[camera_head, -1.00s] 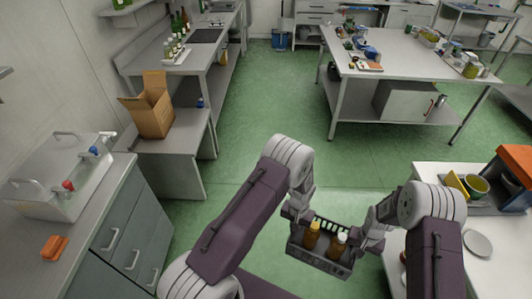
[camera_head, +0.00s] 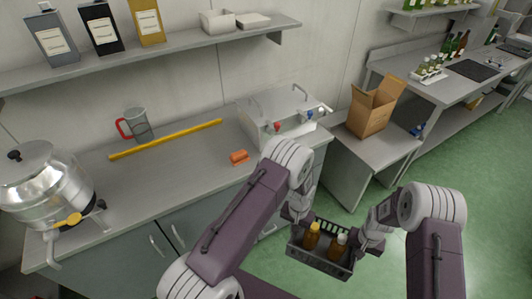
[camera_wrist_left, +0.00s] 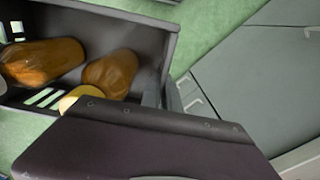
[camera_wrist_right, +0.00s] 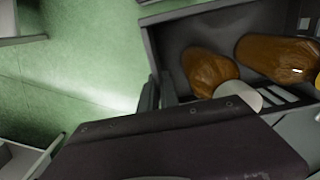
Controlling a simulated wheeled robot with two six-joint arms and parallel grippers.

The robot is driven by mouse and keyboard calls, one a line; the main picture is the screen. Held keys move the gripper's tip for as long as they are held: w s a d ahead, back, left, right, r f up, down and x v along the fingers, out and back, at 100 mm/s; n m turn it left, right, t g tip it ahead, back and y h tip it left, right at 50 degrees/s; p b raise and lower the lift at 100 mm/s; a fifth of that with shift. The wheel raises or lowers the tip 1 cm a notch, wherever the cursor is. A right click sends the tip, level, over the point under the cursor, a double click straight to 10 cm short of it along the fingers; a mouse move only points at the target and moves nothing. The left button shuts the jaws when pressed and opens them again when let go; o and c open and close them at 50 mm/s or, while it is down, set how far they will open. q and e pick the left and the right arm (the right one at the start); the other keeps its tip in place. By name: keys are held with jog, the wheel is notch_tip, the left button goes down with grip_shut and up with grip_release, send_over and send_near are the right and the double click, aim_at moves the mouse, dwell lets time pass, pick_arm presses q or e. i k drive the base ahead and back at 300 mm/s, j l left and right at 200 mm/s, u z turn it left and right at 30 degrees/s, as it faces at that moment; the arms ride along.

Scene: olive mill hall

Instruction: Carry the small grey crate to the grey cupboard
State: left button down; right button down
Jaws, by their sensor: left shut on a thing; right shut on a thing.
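The small grey crate (camera_head: 318,264) hangs in the air between my two grippers, over the floor near the cupboard. It holds two amber bottles, one with a yellow cap (camera_head: 312,236) and one with a white cap (camera_head: 338,247). My left gripper (camera_head: 298,219) is shut on its left end and my right gripper (camera_head: 362,244) on its right end. The crate's inside shows in the left wrist view (camera_wrist_left: 148,38) and the right wrist view (camera_wrist_right: 170,50). The grey cupboard (camera_head: 118,262) stands ahead and left, with handled fronts under a grey top.
On the cupboard's top are a steel urn (camera_head: 45,185), a jug (camera_head: 138,127), a yellow rod (camera_head: 165,140), an orange block (camera_head: 239,156) and a steel tank (camera_head: 275,112). The front middle of the top is clear. A cardboard box (camera_head: 372,112) sits on a lower bench to the right.

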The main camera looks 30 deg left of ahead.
aim_at(184, 174)
jog(key=i+j+u, duration=0.1)
jog(key=u, duration=1.6)
